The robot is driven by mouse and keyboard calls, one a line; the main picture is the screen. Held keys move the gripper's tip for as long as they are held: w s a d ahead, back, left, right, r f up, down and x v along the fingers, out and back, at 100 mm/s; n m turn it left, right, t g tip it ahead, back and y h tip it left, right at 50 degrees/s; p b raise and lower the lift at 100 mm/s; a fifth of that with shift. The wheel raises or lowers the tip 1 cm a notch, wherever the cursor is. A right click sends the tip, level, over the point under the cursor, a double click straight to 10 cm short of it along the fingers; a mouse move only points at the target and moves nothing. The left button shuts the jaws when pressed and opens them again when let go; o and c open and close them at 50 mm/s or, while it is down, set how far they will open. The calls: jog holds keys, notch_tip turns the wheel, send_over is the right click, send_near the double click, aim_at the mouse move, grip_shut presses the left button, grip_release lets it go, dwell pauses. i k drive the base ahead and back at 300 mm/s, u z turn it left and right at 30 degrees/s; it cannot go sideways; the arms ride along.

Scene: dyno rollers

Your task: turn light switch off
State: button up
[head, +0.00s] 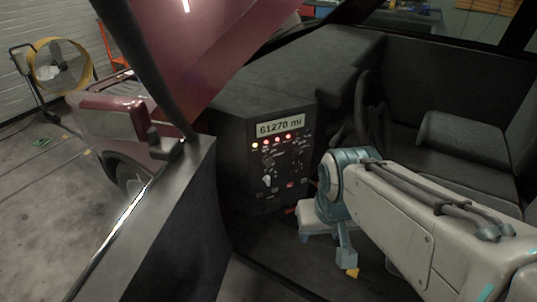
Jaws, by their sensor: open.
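A dark dashboard panel (262,160) in the middle of the head view carries a lit readout (280,127) showing "61270 mi". Below it is a row of small glowing lights (277,139), and under those are several small knobs and switches (268,160). A pale knob or lever (267,181) sits low on the panel, with a small red part (290,184) to its right. I cannot tell which one is the light switch or how it is set. My gripper (338,250) is open, low and right of the panel, apart from the switches. One finger with a yellow tip shows.
The open door (155,225) and its frame stand left of the panel. A steering wheel (372,125) and a dark seat (465,140) are to the right. A red car (115,115) and yellow fan (60,65) are outside. The footwell is mostly clear.

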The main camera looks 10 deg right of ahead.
aim_at(296, 152)
jog(key=z, duration=0.05)
jog(key=k, duration=0.45)
jog(key=z, duration=0.2)
jog(key=i, duration=0.9)
jog(key=z, duration=0.85)
